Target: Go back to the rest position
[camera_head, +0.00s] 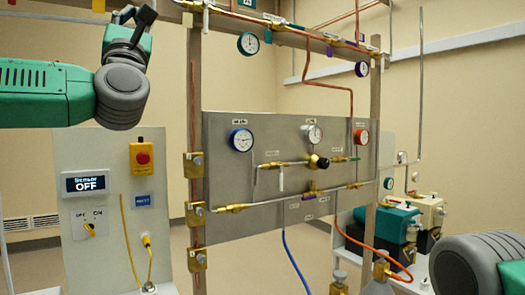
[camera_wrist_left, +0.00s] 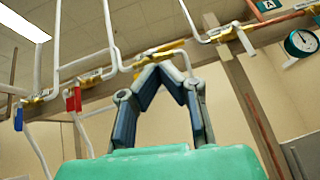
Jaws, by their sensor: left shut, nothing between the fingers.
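My left arm comes in from the left, green with a grey joint, raised in front of the wall. My left gripper (camera_head: 143,17) points up at the top edge of the head view, beside the upper pipes. In the left wrist view its two dark fingers (camera_wrist_left: 158,70) lean together and meet at the tips, shut with nothing between them. Behind the tips runs a beam with brass fittings (camera_wrist_left: 160,50); I cannot tell the gap to it. Of my right arm only a grey and green part shows at the lower right of the head view; its gripper is out of view.
A metal gauge panel (camera_head: 225,180) on an upright frame (camera_head: 196,100) fills the middle. A control board (camera_head: 100,215) with a display reading "Sensor OFF" and a red button (camera_head: 143,158) stands below my left arm. Teal and cream pumps (camera_head: 387,222) sit at the right. Wall is open between.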

